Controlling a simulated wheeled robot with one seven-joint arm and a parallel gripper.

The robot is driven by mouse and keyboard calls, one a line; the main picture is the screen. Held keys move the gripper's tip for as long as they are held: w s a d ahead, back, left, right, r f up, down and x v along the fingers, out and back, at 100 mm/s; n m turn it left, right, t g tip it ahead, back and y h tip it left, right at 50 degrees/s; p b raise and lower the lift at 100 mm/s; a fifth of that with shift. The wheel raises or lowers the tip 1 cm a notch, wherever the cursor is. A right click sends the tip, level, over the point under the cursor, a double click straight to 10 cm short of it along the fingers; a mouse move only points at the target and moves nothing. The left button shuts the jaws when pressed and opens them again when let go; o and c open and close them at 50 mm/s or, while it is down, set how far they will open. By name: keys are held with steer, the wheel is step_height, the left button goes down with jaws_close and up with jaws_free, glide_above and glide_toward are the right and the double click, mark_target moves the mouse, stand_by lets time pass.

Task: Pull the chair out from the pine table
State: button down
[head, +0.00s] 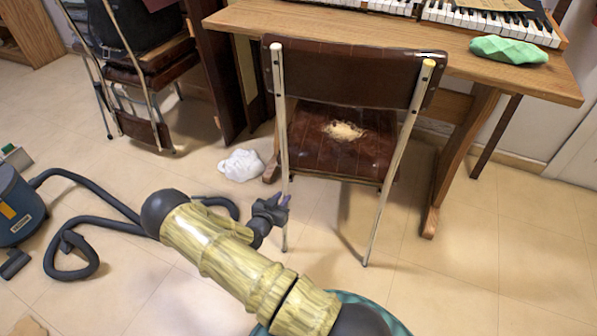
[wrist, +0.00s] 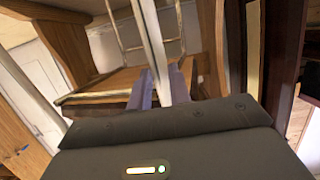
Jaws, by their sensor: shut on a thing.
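The chair (head: 350,72) has a dark brown backrest, pale metal legs and a brown seat (head: 310,140) with a torn patch showing yellow stuffing. Its back faces me, and its seat is at the front of the pine table (head: 240,18), apparently partly under it. My gripper (head: 284,202) is low at the chair's left rear leg. In the wrist view, the two bluish fingers (wrist: 160,88) are on either side of a pale metal post (wrist: 150,38), shut on it. The lower part of the post is hidden by my gripper body.
A keyboard (head: 490,18) and a green cloth (head: 508,49) are on the table. A white crumpled thing (head: 241,165) lies left of the chair. A vacuum cleaner (head: 18,205) with a black hose (head: 95,222) is at left. Another chair (head: 150,75) stands behind. Floor at right is clear.

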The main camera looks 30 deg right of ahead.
steer(key=shift+s+a+f, duration=0.1)
steer(key=shift+s+a, duration=0.3)
steer(key=shift+a, duration=0.2)
steer(key=shift+s+a, duration=0.4)
steer(key=shift+a, duration=0.15)
steer(key=shift+s, duration=0.1)
steer(key=v, duration=0.2)
steer(key=f+p+v, duration=0.1)
steer(key=v, duration=0.1)
steer(key=shift+s+a+r, duration=0.15)
steer(key=shift+s+a, duration=0.15)
steer(key=shift+a, duration=0.05)
steer(key=c, duration=1)
jaws_free()
steer(key=f+p+v, duration=0.1)
steer(key=f+v, duration=0.1)
steer(key=v, duration=0.7)
steer(key=shift+s+a, duration=0.35)
steer(key=shift+a, duration=0.2)
